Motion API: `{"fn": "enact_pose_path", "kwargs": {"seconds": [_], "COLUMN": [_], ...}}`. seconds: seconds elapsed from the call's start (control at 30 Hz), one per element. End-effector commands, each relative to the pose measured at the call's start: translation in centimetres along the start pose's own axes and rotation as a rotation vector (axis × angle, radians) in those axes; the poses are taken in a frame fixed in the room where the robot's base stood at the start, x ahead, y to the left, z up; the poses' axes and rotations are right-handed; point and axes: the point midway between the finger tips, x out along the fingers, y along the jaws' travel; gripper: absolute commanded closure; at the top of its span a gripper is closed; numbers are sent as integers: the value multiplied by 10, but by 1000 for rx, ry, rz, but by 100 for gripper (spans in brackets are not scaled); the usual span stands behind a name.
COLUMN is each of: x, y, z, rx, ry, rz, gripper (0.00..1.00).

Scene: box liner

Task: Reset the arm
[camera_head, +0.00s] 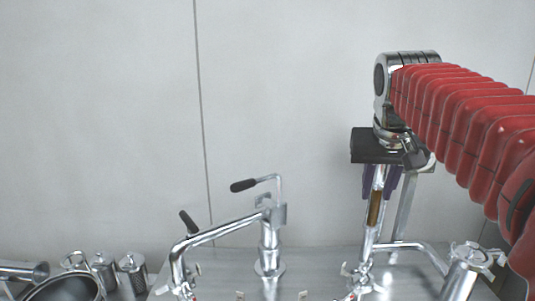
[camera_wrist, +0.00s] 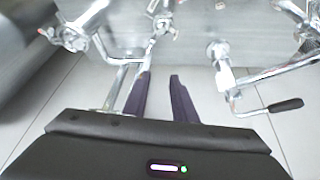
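My arm, covered in red ribbed bellows, comes in from the right in the head view and ends in a chrome wrist with a black gripper body. My gripper (camera_head: 379,192) points down, its two purple fingers hanging beside a chrome upright pipe (camera_head: 374,215) with a brown band. In the wrist view my gripper (camera_wrist: 160,76) shows two purple fingers apart, with only pale floor seen between them. A chrome pipe (camera_wrist: 118,82) runs close to the left finger; I cannot tell whether they touch.
A steel worktop (camera_head: 225,265) carries a chrome tap-like fitting (camera_head: 268,240) with a black-handled lever (camera_head: 243,185). Metal canisters (camera_head: 131,268) and a round pot (camera_head: 68,287) stand at lower left, another canister (camera_head: 463,268) at lower right. The pale wall above is clear.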

Motion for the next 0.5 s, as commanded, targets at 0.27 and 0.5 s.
{"fn": "enact_pose_path", "kwargs": {"seconds": [0.27, 0.5], "x": [9, 23], "y": [-12, -20], "z": [60, 114], "rx": [-44, -79], "ry": [9, 19], "rz": [-34, -62], "gripper": [75, 75]}}
